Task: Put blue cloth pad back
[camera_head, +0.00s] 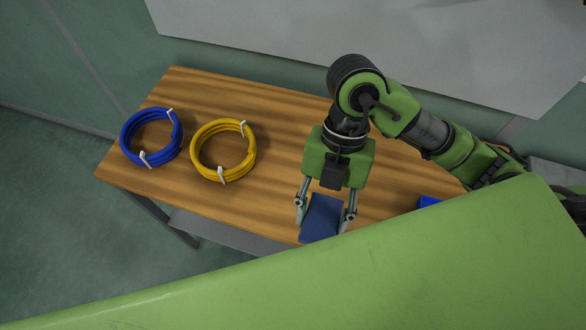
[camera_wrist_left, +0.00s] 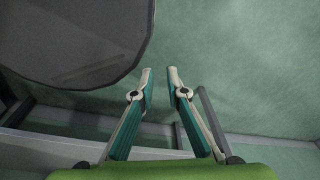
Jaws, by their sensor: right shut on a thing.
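The blue cloth pad (camera_head: 321,218) is a dark blue rectangle near the front edge of the wooden table in the head view. My right gripper (camera_head: 325,210) is shut on the pad, with one finger at each side of it. Whether the pad touches the table I cannot tell, because a large green surface hides the area just in front of it. My left gripper (camera_wrist_left: 159,78) shows only in the left wrist view. Its fingertips are apart with nothing between them, over the floor.
A blue cable coil (camera_head: 152,137) and a yellow cable coil (camera_head: 223,150) lie on the left part of the wooden table (camera_head: 265,205). A bright blue object (camera_head: 429,201) shows partly at the right. A white panel (camera_head: 400,40) stands behind the table.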

